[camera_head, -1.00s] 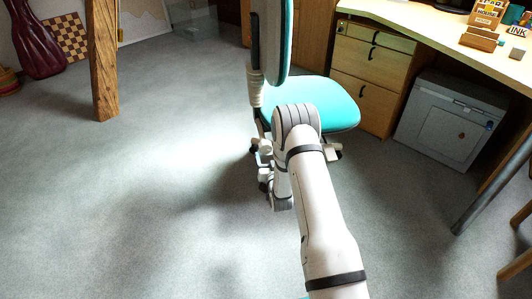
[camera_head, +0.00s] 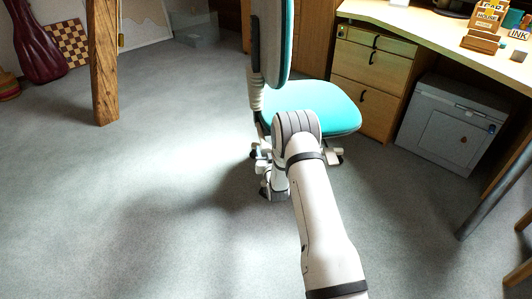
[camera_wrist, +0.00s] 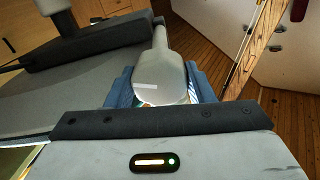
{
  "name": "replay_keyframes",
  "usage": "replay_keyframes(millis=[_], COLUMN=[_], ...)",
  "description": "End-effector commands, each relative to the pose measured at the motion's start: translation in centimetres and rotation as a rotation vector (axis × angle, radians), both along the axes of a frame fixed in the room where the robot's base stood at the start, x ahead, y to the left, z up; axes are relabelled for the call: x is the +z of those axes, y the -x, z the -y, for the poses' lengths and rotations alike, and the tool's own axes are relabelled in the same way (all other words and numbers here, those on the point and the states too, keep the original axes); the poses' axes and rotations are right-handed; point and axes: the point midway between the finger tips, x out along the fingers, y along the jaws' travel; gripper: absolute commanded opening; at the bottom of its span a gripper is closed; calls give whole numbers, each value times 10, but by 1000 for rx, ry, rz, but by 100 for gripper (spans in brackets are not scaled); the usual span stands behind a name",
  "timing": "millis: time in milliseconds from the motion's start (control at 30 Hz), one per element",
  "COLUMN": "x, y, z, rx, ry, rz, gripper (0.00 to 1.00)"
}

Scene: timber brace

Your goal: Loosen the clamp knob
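In the wrist view the body of my gripper (camera_wrist: 162,92) fills the bottom, with a black bar and a small lit indicator. Beyond the bar, dark blue pieces show to the left and right; they look like my fingers, but their gap is not clear. A grey, rounded, paddle-shaped part (camera_wrist: 162,75) stands between them, narrowing upward. I cannot tell whether it is the clamp knob, or whether the fingers touch it. In the head view my arm reaches toward the teal office chair (camera_head: 325,105), and my gripper is hidden.
A timber post (camera_head: 103,60) stands at the left, before a checkered board (camera_head: 72,42) and a dark red case (camera_head: 38,45). A desk (camera_head: 430,25) with drawers and a grey cabinet (camera_head: 452,125) stand at the right. The carpet (camera_head: 150,190) at left is clear.

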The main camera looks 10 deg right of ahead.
Motion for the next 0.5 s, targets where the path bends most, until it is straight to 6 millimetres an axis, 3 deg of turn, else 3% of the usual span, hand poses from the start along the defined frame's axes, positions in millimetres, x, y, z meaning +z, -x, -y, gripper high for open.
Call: replay_keyframes(millis=[267, 500], x=[0, 0], y=[0, 0], z=[0, 0], rx=[0, 0], ry=[0, 24], rz=[0, 0], gripper=[25, 25])
